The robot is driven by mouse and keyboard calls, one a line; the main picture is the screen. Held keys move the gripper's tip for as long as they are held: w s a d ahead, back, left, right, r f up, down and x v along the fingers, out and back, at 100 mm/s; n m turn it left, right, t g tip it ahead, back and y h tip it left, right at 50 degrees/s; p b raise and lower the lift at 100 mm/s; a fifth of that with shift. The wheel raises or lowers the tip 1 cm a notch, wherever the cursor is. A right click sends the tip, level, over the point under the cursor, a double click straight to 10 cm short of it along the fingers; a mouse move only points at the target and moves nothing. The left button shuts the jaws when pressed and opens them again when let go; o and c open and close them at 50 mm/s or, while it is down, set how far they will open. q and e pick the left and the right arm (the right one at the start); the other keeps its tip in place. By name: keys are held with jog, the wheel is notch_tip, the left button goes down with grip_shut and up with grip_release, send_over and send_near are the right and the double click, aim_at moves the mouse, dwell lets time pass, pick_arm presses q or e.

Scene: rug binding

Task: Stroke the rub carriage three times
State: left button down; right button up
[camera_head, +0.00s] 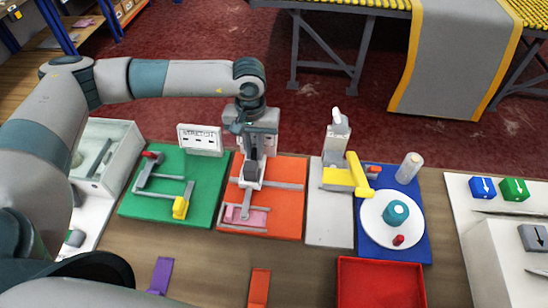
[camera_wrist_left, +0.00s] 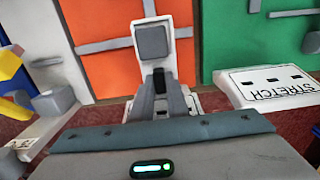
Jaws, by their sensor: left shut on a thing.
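The orange board (camera_head: 291,222) lies on the table in the middle of the head view, with grey rails and a pink strip (camera_head: 243,217) near its front. My left gripper (camera_head: 251,155) points down over the board's back half. It is shut on the upright part of what looks like the rub carriage, a white piece with a grey square pad (camera_wrist_left: 152,42) in the left wrist view. The dark fingers (camera_wrist_left: 160,82) cover part of it there. The carriage's contact with the rails is hard to make out. My right gripper is not in view.
Left of the orange board is a green board (camera_head: 152,208) with a "STRETCH" sign (camera_head: 200,139) behind it. To the right stand a white station with a yellow arm (camera_head: 345,178) and a blue board with a white plate (camera_head: 378,228). A red tray (camera_head: 380,285) is in front.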

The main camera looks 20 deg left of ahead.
pick_arm(q)
jog(key=shift+s+a+b, duration=0.15)
jog(key=shift+a+b, duration=0.15)
jog(key=shift+a, duration=0.75)
jog(key=shift+r, duration=0.1)
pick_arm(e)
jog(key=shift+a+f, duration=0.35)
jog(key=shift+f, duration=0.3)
pick_arm(q)
jog(key=c, duration=1.7)
grip_release()
jog(key=shift+a, duration=0.1)
jog(key=shift+s+a, duration=0.1)
